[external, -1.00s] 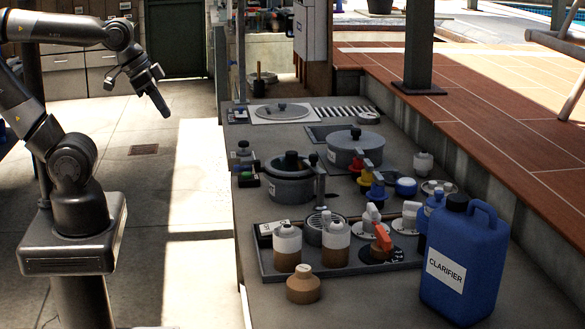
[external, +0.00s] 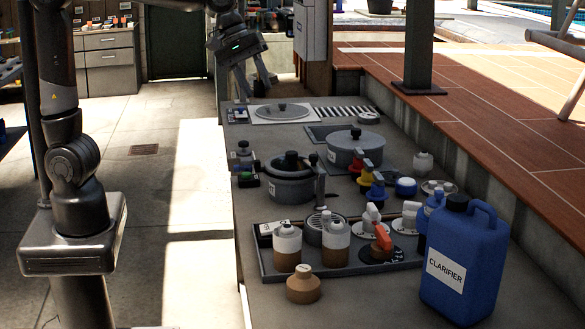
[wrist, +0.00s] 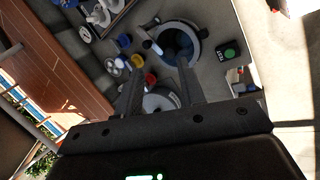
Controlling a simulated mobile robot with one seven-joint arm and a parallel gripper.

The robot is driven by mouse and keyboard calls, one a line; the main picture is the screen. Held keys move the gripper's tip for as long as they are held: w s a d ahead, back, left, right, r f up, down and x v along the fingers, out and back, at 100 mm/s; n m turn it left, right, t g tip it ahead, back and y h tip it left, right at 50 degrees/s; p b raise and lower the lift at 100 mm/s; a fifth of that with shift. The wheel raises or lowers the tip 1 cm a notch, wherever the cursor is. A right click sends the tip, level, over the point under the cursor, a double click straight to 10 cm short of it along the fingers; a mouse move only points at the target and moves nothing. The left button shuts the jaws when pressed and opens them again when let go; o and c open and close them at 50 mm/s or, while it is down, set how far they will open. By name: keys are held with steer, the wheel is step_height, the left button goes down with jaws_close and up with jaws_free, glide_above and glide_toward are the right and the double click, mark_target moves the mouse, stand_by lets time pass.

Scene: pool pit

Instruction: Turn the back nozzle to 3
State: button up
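Several dial knobs stand on a grey tray (external: 262,262) at the counter's near end: a white-handled knob (external: 371,214), another white-handled knob (external: 411,213) to its right, and an orange-handled knob (external: 383,236) in front. I cannot tell for sure which is the back nozzle, and the dial numbers are too small to read. In the wrist view, white knobs (wrist: 99,15) show at the top left. My gripper (external: 258,96) is open and empty, pointing down above the counter's far end, well away from the knobs. Its two spread fingers also show in the wrist view (wrist: 160,90).
A large blue clarifier jug (external: 464,262) stands right of the tray. Two brown-and-white bottles (external: 287,246) stand at its left. A grey pot (external: 290,183), a lidded pot (external: 355,152) and red, yellow and blue valves (external: 370,178) lie between my gripper and the knobs.

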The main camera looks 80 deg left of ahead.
steer(key=w+d+f+n, duration=0.25)
steer(key=w+n, duration=0.25)
steer(key=w, duration=0.4)
steer(key=n, duration=1.1)
glide_toward(407, 202)
steer(key=shift+y, duration=0.4)
steer(key=x, duration=0.8)
steer(key=shift+w+d+f, duration=0.25)
steer(key=shift+d, duration=0.05)
steer(key=shift+c, duration=0.3)
jaws_close()
